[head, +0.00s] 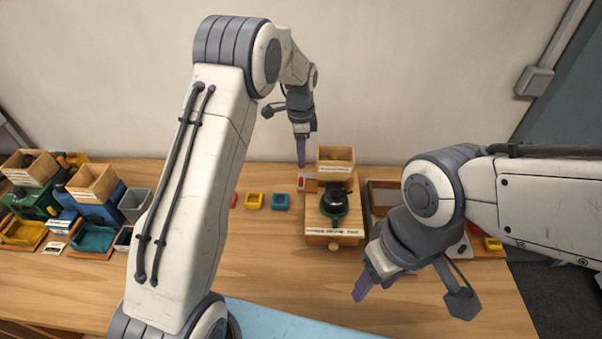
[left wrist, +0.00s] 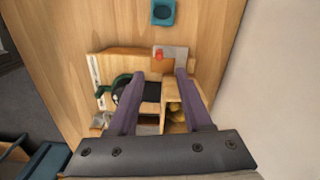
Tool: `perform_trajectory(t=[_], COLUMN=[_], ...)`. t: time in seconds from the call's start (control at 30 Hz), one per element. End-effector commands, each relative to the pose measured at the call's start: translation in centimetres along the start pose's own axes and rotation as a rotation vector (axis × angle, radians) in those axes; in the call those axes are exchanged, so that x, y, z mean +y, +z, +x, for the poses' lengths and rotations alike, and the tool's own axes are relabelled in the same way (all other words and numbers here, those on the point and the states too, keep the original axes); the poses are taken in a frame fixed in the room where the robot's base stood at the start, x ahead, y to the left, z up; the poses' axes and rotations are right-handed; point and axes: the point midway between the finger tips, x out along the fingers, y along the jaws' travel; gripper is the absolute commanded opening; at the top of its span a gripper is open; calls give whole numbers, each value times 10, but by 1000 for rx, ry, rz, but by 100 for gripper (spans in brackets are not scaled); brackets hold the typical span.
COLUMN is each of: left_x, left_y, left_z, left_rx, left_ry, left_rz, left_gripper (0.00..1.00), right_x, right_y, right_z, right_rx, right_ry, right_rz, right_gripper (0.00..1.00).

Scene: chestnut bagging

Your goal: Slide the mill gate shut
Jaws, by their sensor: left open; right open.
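The mill (head: 335,234) is a wooden block on the table, with a dark round part in a green ring on top and an open wooden box (head: 337,155) at its back. A small red knob (head: 303,183) on a pale plate sits at its left side; in the left wrist view the red knob (left wrist: 159,55) is on a grey plate. My left gripper (head: 301,160) points down just behind and above the knob. Its open fingers (left wrist: 155,76) appear spread around part of the mill, with the knob just past the tips. My right gripper (head: 362,290) is open, empty, in front right of the mill.
Small teal (head: 281,202) and yellow (head: 253,201) dishes lie left of the mill. Wooden-topped green (head: 36,200) and blue (head: 98,205) machines stand at far left. A wooden tray (head: 382,186) is close on the right. A light blue mat (head: 270,318) lies in front.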

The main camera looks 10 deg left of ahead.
Motion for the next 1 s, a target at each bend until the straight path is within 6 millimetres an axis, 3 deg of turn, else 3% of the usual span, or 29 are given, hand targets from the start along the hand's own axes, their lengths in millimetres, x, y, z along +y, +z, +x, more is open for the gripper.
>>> perform_trajectory(t=[0.3,0.5,0.87,0.9,1.0], left_x=[3,2,2,2,2], left_y=[0,0,0,0,0], left_z=[56,82,91,91,91], left_rx=[-2,-1,0,0,0], left_ry=[6,4,1,1,1], left_rz=[-1,-2,-2,-2,-2], left_gripper=[50,50,50,46,8], right_x=[-2,-2,-2,-2,-2], right_y=[-1,-2,-2,-2,-2], right_z=[-26,-34,-35,-35,-35], right_rx=[0,0,0,0,0], right_ry=[0,0,0,0,0], right_rz=[-4,-6,-6,-6,-6], right_gripper=[50,50,50,50,50])
